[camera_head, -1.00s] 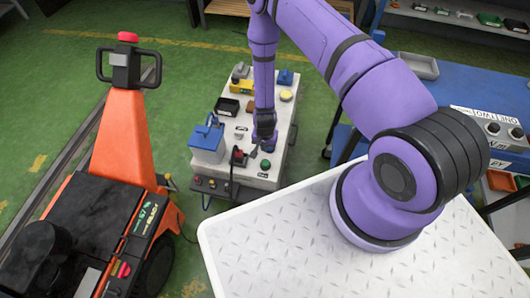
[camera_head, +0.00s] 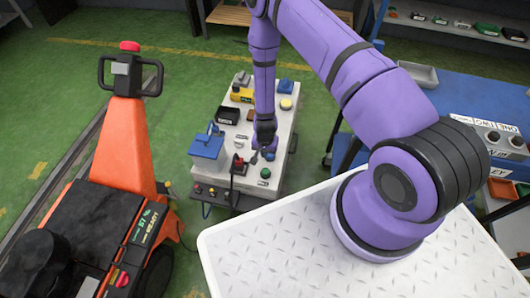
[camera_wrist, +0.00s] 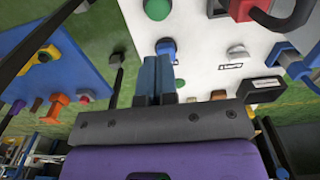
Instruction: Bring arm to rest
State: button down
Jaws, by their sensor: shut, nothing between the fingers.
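My purple arm reaches out from the white deck and hangs down over a light-topped cart (camera_head: 228,160). My gripper (camera_head: 267,150) is low over the right side of the cart's top, partly hidden by the wrist. In the wrist view my gripper (camera_wrist: 165,62) shows two blue fingers side by side, shut with nothing between them. A white panel with knobs lies beyond the fingertips. I cannot tell whether they touch anything.
The cart carries a blue box (camera_head: 207,143), a black bin (camera_head: 228,114) and several small parts. An orange pallet truck (camera_head: 122,150) stands at the left. A blue workbench (camera_head: 470,95) is at the right. Green floor lies open behind the cart.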

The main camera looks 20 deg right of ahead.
dwell(0.3)
jog(key=w+r+n+t, duration=0.1)
jog(key=w+r, duration=0.3)
jog(key=r, duration=0.7)
jog(key=w+r+n, duration=0.1)
jog(key=w+r, duration=0.3)
jog(key=r, duration=0.7)
notch_tip(320, 180, up, 22)
jog(key=s+d+n+t+y, duration=0.1)
jog(key=s+n+t, duration=0.1)
jog(key=s+d+r+n, duration=0.1)
jog(key=s+r, duration=0.5)
jog(key=r, duration=0.3)
jog(key=s+d+r+n, duration=0.1)
jog(key=s+d+r, duration=0.1)
jog(key=s+r, duration=0.6)
jog(key=s+d+r+t, duration=0.1)
jog(key=s+r, duration=0.2)
jog(key=s, duration=0.5)
jog(key=s+d+r+n+t+h, duration=0.1)
jog(key=s+r, duration=0.3)
jog(key=s, duration=0.4)
jog(key=shift+r, duration=0.3)
